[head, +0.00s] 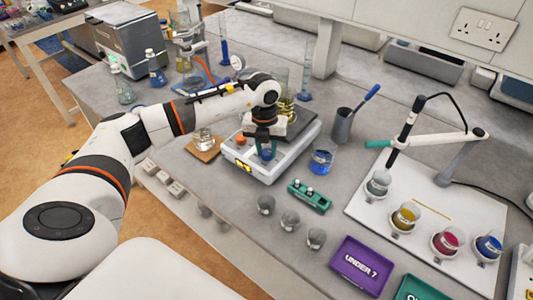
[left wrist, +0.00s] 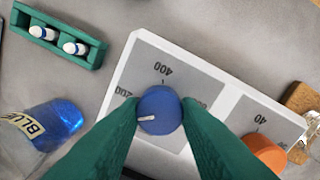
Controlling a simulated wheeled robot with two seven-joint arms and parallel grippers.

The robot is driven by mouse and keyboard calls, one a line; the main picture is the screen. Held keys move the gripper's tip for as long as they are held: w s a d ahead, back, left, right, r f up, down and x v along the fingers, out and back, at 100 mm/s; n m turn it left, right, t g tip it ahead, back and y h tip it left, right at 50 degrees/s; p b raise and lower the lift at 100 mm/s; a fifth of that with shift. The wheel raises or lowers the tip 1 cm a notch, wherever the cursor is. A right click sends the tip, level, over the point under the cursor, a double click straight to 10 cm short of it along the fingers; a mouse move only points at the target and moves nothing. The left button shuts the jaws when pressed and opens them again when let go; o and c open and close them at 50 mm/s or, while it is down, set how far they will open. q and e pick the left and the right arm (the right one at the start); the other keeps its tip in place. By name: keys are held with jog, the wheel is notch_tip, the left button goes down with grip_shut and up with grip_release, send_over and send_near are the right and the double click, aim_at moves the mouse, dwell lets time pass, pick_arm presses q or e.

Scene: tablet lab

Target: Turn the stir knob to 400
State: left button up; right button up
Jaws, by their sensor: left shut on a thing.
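The blue stir knob (left wrist: 160,109) sits on the front panel of the white hotplate stirrer (head: 296,153). Its dial plate (left wrist: 160,52) reads 400 above the knob in the left wrist view, with 200 to its left and 600 partly hidden to its right. The knob's white mark is at its lower left and points left, not at 400. My left gripper (left wrist: 163,115) is shut on the knob, a green finger on each side. In the head view my left gripper (head: 266,148) comes down over the panel. My right gripper is not in view.
An orange knob (left wrist: 265,151) is beside the blue one. A green vial rack (head: 310,196) and a beaker of blue liquid (head: 321,162) stand close to the stirrer. A beaker on a cork mat (head: 207,153) is at its left. A glass vessel stands behind the gripper.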

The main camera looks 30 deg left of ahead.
pick_arm(q)
jog(key=m+b, duration=0.3)
jog(key=m, duration=0.2)
jog(key=shift+w+f+m+b, duration=0.1)
jog(key=shift+f+m+b, duration=0.05)
jog(key=shift+m+b, duration=0.2)
jog(key=m+b, duration=0.3)
jog(key=m, duration=0.2)
jog(key=m+b, duration=0.3)
jog(key=m, duration=0.2)
jog(key=shift+m+g, duration=0.3)
jog(key=shift+m, duration=0.05)
jog(key=m, duration=0.2)
jog(key=m+b, duration=0.1)
jog(key=m, duration=0.1)
jog(key=shift+d+r+m, duration=0.1)
jog(key=shift+r+m, duration=0.1)
jog(key=shift+m, duration=0.2)
jog(key=shift+b, duration=0.3)
jog(key=o, duration=1)
